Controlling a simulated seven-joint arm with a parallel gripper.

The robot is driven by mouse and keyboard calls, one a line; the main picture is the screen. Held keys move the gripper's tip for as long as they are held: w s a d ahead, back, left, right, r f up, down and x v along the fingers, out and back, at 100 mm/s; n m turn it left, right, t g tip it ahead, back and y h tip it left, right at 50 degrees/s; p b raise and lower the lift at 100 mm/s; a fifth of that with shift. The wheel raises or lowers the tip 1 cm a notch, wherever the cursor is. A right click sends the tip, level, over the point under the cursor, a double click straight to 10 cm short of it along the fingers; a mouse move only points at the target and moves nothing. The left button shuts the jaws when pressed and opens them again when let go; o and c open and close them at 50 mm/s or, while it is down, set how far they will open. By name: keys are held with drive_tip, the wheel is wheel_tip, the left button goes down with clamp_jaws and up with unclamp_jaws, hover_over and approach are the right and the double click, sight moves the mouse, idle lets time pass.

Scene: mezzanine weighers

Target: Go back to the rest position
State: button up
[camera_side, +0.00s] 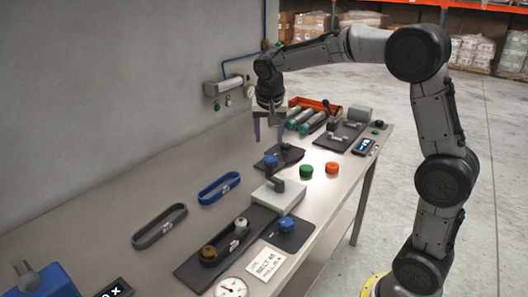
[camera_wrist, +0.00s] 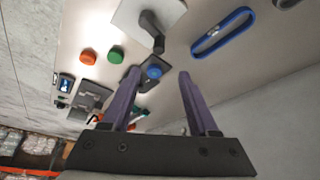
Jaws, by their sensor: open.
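My gripper (camera_side: 269,128) hangs over the far half of the bench, near the wall, with its two purple fingers pointing down. In the wrist view my gripper (camera_wrist: 155,78) has its fingers spread apart with nothing held between them. A blue knob on a dark plate (camera_side: 271,160) is below and just right of the fingers in the side view. The blue knob (camera_wrist: 154,72) shows in the gap between the fingers in the wrist view, beyond the tips. My gripper looks clear of the bench.
The bench (camera_side: 150,205) carries a black belt (camera_side: 160,226), a blue belt (camera_side: 219,187), a green knob (camera_side: 306,171), an orange knob (camera_side: 332,168), and a light block with a dark lever (camera_side: 285,198). A red tray (camera_side: 316,104) with green-ended cylinders stands behind. The grey wall (camera_side: 120,80) is close.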

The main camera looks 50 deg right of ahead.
drive_tip(key=s+a+r+n+t+y, duration=0.1)
drive_tip(key=s+a+r, duration=0.25)
drive_tip(key=s, duration=0.25)
drive_tip(key=s+a+r+n+t, duration=0.1)
drive_tip(key=s+a+r+t, duration=0.15)
drive_tip(key=s+r, duration=0.3)
drive_tip(key=s+a+f+n+y, duration=0.1)
drive_tip(key=s+a+f+n, duration=0.2)
drive_tip(key=s, duration=0.4)
drive_tip(key=s+a+f+n+y, duration=0.1)
drive_tip(key=s+a+f+n, duration=0.3)
drive_tip(key=s+f+n, duration=0.2)
drive_tip(key=shift+s+f+g+y, duration=0.35)
drive_tip(key=shift+s+f+y, duration=0.1)
drive_tip(key=shift+s, duration=0.8)
drive_tip(key=shift+o, duration=0.3)
idle(0.3)
